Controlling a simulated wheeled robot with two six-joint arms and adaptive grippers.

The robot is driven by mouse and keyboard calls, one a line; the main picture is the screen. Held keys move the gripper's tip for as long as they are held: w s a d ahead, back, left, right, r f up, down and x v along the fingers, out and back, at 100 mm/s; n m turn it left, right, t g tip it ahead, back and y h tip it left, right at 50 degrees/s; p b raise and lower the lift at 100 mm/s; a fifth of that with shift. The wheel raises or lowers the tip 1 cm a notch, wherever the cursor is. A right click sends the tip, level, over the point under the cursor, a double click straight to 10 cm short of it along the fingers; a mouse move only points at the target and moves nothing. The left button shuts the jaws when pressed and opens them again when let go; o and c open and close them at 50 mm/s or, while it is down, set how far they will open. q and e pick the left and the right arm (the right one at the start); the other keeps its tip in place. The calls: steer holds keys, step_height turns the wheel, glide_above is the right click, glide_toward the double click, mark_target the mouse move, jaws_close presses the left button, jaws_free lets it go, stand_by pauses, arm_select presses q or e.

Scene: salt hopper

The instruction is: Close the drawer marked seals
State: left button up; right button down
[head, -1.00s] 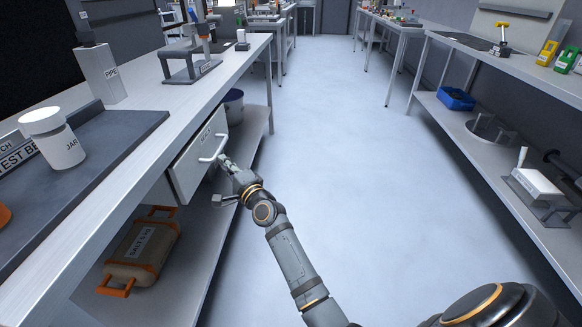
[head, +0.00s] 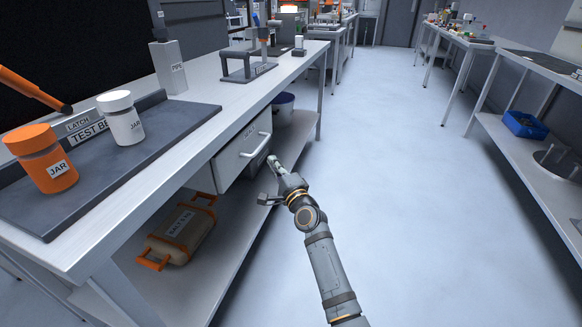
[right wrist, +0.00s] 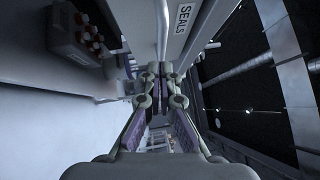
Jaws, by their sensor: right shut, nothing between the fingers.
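The grey drawer (head: 243,153) hangs under the left bench and has a pale bar handle (head: 262,146) on its front. Its label is too small to read in the head view, but the right wrist view shows SEALS (right wrist: 182,18) on the drawer front, beside the handle (right wrist: 163,32). The drawer front stands out past the bench edge. My right gripper (head: 273,163) is shut and empty, just right of and below the handle. In the right wrist view its fingertips (right wrist: 160,72) point toward the handle's end; I cannot tell whether they touch. My left gripper is out of view.
An orange-handled case (head: 180,232) lies on the lower shelf below the drawer. The aisle floor (head: 400,200) is clear. A blue bin (head: 525,124) sits on the right shelf.

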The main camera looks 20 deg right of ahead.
steer(key=v, duration=1)
steer(key=s+a+f+n+g, duration=0.1)
steer(key=s+f+n+g, duration=0.45)
steer(key=s+f, duration=0.35)
steer(key=s+f+n+g, duration=0.4)
steer(key=s+f+n, duration=0.25)
steer(key=f, duration=0.45)
steer(key=s+d+f+n+g+h+p, duration=0.2)
steer(key=s+d+f+n+g+p, duration=0.25)
steer(key=s+p, duration=0.5)
steer(key=s+d+f+n+g+h+p, duration=0.1)
steer(key=s+d+f+g+h+p, duration=0.15)
steer(key=s+d+f+p, duration=0.65)
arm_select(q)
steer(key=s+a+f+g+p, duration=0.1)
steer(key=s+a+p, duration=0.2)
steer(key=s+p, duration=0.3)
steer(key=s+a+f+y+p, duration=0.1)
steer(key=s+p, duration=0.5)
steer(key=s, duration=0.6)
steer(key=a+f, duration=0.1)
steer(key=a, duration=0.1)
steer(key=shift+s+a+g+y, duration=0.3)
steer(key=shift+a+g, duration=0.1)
arm_select(e)
steer(key=s+r+g, duration=0.1)
steer(key=s, duration=1.5)
steer(key=shift+r, duration=0.4)
